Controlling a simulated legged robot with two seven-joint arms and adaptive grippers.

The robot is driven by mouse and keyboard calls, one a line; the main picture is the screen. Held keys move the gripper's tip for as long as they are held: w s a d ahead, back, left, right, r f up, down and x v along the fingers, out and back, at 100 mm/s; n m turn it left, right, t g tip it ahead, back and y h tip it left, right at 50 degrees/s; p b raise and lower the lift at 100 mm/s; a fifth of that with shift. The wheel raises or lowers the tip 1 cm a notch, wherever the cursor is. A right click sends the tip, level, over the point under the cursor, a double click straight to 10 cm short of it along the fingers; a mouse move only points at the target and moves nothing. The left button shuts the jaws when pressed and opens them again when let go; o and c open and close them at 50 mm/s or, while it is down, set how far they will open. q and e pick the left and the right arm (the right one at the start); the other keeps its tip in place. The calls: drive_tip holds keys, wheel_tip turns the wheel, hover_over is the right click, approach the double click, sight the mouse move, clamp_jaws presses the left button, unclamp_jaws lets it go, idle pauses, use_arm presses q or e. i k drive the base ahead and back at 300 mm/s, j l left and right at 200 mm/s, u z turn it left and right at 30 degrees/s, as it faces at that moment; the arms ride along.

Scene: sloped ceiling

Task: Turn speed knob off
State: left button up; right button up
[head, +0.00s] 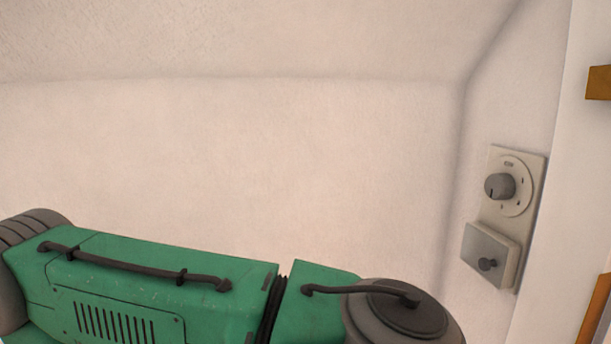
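The speed knob (498,186) is a round grey dial with a dark pointer line on its front. It stands on a cream wall plate (496,214) on the right-hand wall, with small marks on a round disc behind it. The pointer line is near the lower side of the knob; the marks are too small to read. Neither of my grippers is in view, and nothing touches the speed knob.
A green machine (160,285) with dark handles, a vented side and grey round ends fills the lower left and middle. A white frame edge (575,150) and wooden pieces (600,82) are at the far right. The wall behind is bare.

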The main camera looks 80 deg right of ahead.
sight(498, 186)
drive_tip(key=j+z, duration=0.15)
drive_tip(key=z, duration=2.05)
drive_tip(key=i+l+z, duration=0.1)
drive_tip(key=z, duration=1.3)
